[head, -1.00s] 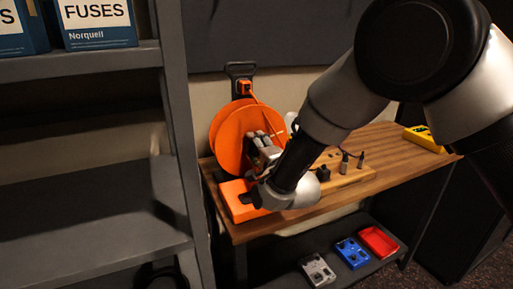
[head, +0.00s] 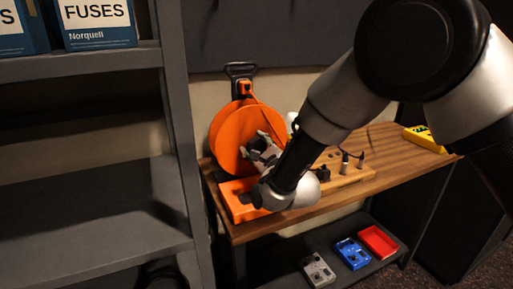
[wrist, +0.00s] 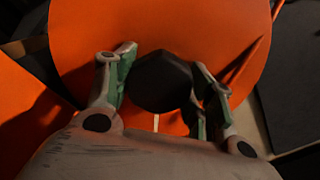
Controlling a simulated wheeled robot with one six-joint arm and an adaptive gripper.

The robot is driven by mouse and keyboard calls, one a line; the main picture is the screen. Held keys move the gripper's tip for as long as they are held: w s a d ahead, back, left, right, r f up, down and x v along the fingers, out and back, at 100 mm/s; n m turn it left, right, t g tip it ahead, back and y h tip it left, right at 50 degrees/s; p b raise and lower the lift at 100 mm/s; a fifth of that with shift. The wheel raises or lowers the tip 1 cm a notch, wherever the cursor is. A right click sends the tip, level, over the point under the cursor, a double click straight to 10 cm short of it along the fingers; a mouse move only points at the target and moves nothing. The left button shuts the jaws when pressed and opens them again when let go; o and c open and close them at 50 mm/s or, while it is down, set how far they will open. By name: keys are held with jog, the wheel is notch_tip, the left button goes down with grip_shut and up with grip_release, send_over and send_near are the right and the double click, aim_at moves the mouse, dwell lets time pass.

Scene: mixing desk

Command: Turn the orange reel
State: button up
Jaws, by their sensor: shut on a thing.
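The orange reel (head: 226,130) stands upright at the left end of the wooden desk, above an orange block-shaped base (head: 238,205). My gripper (head: 262,148) is in front of the reel's face. In the wrist view, the reel's orange disc (wrist: 205,28) fills most of the background. A dark, faceted knob (wrist: 160,85) sits between my gripper's two green-padded fingers, and they are shut on it. In the head view the fingers and wrist hide the knob and part of the disc.
The wooden desk (head: 372,147) holds a board with dark plugs (head: 345,178) and a yellow device (head: 423,138). A grey shelf unit (head: 180,130) stands close at the left. An orange cable (wrist: 247,62) runs beside the disc.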

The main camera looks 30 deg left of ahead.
jog(key=shift+m, duration=0.9)
jog(key=shift+f, duration=0.1)
jog(key=o, duration=1.4)
jog(key=shift+o, duration=0.2)
jog(key=v, duration=1.2)
